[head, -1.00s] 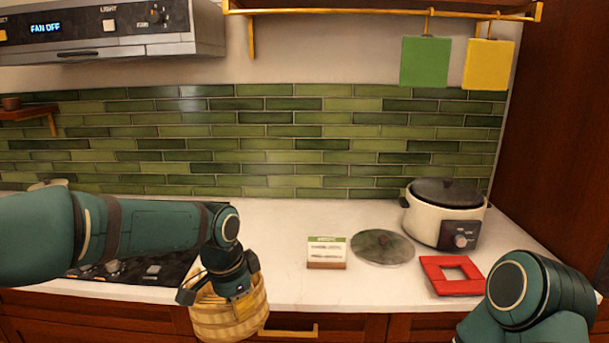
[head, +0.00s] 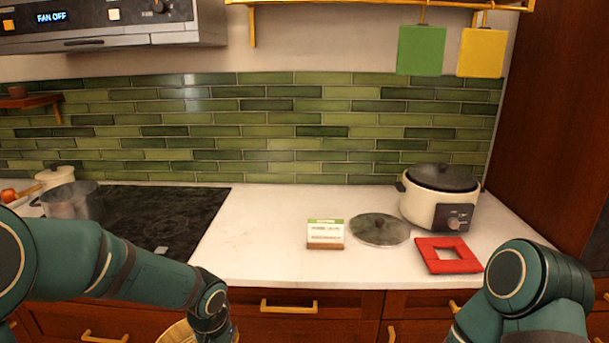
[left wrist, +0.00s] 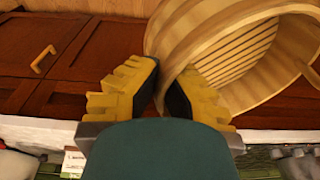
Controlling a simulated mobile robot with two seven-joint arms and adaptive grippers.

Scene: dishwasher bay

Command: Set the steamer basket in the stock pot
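The steamer basket (head: 178,335) is light bamboo; only its top edge shows at the bottom of the head view. In the left wrist view the basket (left wrist: 218,45) is tilted, with its slatted inside showing. My left gripper (left wrist: 168,90) has its yellow fingers closed on either side of the basket's rim wall. It holds the basket in front of the wooden cabinets, below counter height. A grey metal pot (head: 72,204), apparently the stock pot, stands on the black cooktop at the left. My right gripper is out of view; only that arm shows at lower right.
A cream pot (head: 54,176) stands behind the metal pot. The counter (head: 262,225) is clear beside the cooktop (head: 165,215). To the right are a small card (head: 325,234), a glass lid (head: 380,229), a red trivet (head: 448,255) and a cooker (head: 438,205).

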